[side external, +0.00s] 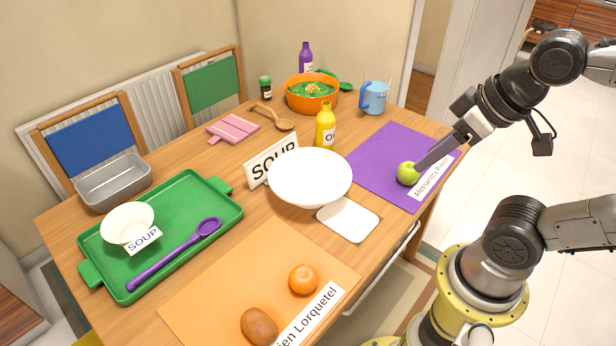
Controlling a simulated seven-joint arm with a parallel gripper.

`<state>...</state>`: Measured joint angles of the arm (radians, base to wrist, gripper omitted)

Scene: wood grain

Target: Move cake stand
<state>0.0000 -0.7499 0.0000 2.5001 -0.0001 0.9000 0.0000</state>
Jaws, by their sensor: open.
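A wide white round dish (310,178), which looks like the cake stand, stands near the middle of the wooden table. Its top looks empty, and its foot is hidden beneath it. My gripper (424,163) is to the right of it, over the purple placemat (382,160), with its tip beside a green apple (407,174). The fingers overlap in this view, and I cannot tell whether they touch the apple. My gripper is open and apart from the white dish.
A SOUP sign (272,160) and yellow bottle (325,125) stand close behind the dish. A white card (348,220) lies before it. A green tray (180,260) is left; an orange placemat (235,290) with fruit is in front. An orange pot (312,101) and blue mug (375,98) stand behind.

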